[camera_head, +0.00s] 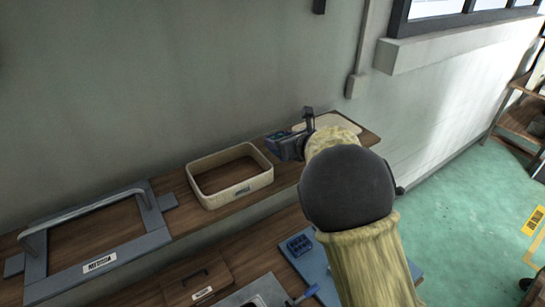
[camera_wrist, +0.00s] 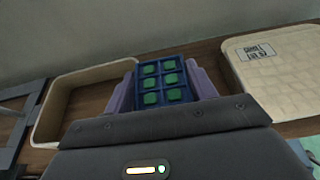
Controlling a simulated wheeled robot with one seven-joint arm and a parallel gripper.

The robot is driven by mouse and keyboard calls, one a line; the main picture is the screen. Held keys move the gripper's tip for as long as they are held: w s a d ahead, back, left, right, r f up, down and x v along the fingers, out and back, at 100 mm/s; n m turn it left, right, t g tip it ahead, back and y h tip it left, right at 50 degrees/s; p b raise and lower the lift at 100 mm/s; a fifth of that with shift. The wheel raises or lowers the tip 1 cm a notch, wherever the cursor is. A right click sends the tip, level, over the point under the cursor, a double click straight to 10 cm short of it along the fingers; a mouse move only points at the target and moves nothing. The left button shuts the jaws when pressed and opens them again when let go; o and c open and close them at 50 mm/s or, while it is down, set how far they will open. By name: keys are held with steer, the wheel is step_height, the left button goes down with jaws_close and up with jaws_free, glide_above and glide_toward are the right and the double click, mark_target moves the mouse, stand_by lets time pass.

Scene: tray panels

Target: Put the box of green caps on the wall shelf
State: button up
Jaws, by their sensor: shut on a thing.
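The box of green caps (camera_wrist: 163,80) is a small blue box with green caps in two rows. My gripper (camera_wrist: 162,88) is shut on it, with a pale purple finger on either side. In the head view my gripper (camera_head: 303,136) and the blue box (camera_head: 279,146) are over the wooden wall shelf (camera_head: 286,176), between an open cream bin and a pale lidded thing. I cannot tell whether the box touches the shelf. My arm hides part of the shelf's right end.
The cream bin (camera_head: 232,192) stands left of my gripper, and the pale lid (camera_wrist: 285,75) lies to the right. A grey frame with a handle (camera_head: 98,262) is farther left. Below are a brown panel (camera_head: 197,284) and a blue tray (camera_head: 317,266) with a blue block (camera_head: 300,244).

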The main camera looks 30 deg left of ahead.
mark_target(281, 167)
steer(key=shift+f, duration=1.25)
steer(key=shift+f+p, duration=0.1)
steer(key=shift+p, duration=0.2)
steer(key=shift+f+p, duration=0.75)
steer(key=shift+f, duration=1.05)
steer(key=shift+f, duration=0.1)
steer(key=o, duration=1.1)
steer(key=shift+c, duration=0.2)
